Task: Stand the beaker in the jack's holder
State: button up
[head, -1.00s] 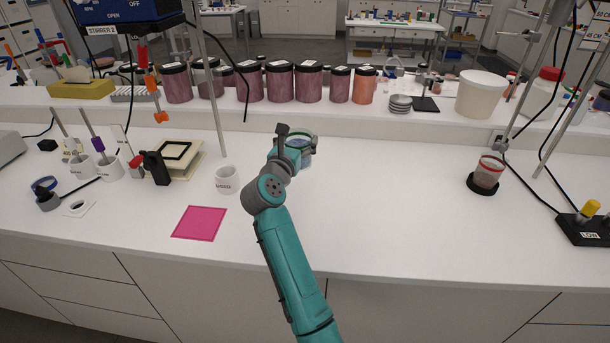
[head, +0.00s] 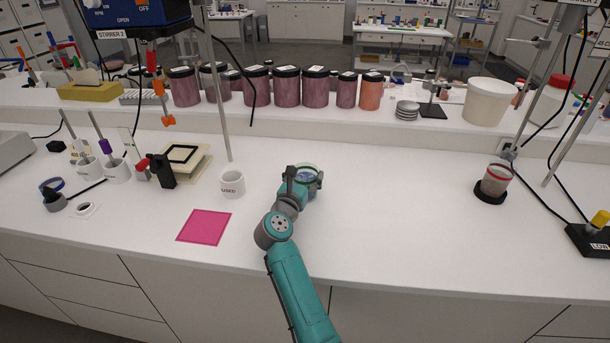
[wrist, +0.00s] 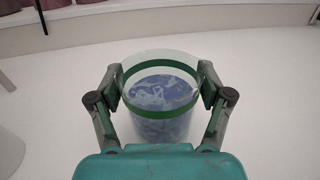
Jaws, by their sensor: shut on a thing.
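The beaker, clear with a green band and blue contents, is in my gripper (wrist: 160,92). In the wrist view the beaker (wrist: 160,112) stands upright between the two fingers, one pad on each side. In the head view my gripper (head: 303,176) and the beaker (head: 310,168) are over the middle of the bench, right of the white USED cup; I cannot tell how high its base is. I cannot surely pick out the jack or its holder. A red-banded beaker (head: 495,180) stands on a round black base (head: 490,197) at the right.
The USED cup (head: 232,184) and a pink square (head: 204,227) lie to the left. A stirrer (head: 140,12) and its rod stand beyond them. Lidded jars (head: 286,88) line the back shelf. A black base with a yellow knob (head: 600,218) is far right.

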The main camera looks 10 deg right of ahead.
jog(key=o, duration=1.6)
jog(key=shift+f, duration=0.1)
